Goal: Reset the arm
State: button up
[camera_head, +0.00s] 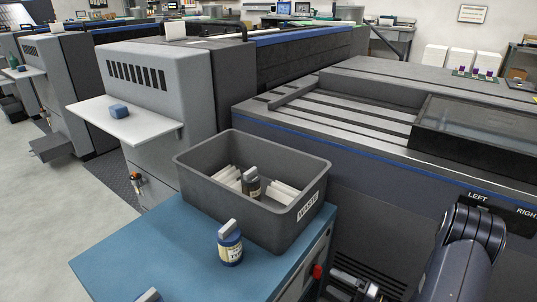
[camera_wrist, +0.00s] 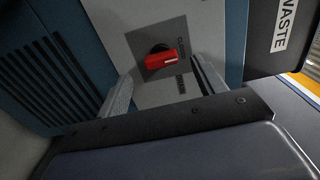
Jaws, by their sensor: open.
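My gripper (camera_wrist: 163,66) is open, with one finger on each side of the wrist view and nothing between them. A red rotary switch (camera_wrist: 160,61) on a pale panel (camera_wrist: 191,22) appears beyond the fingertips; I cannot tell the distance or whether they touch the panel. In the head view my arm (camera_head: 462,250) comes in at the lower right, and my gripper (camera_head: 355,288) is low beside the cabinet, partly cut off by the bottom edge. The red switch (camera_head: 317,271) shows on the cabinet's side, just left of my gripper.
A grey bin (camera_head: 196,178) labelled WASTE stands on the blue cabinet top (camera_head: 165,253), holding white pieces and a dark bottle (camera_head: 251,185). Another bottle (camera_head: 230,247) stands before it. A large press (camera_head: 400,170) stands behind my arm. Open floor (camera_head: 75,205) lies left.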

aim_at(321, 273)
jog(key=x, duration=0.5)
jog(key=shift+w+a+r+b, duration=0.1)
jog(key=shift+a+b, duration=0.15)
jog(key=shift+b, duration=0.1)
jog(key=m+p, duration=0.6)
jog(key=p, duration=0.1)
jog(key=m+p, duration=0.3)
jog(key=p, duration=0.1)
jog(key=shift+d+r+m, duration=0.2)
jog(key=shift+r+m, duration=0.1)
jog(key=shift+m, duration=0.1)
jog(key=m+p, duration=0.3)
jog(key=shift+m+p, duration=0.35)
jog(key=shift+m, duration=0.05)
jog(key=shift+d+f+m, duration=0.15)
jog(key=shift+d+m, duration=0.15)
jog(key=v, duration=0.2)
jog(key=shift+s+d, duration=0.1)
jog(key=shift+s, duration=0.2)
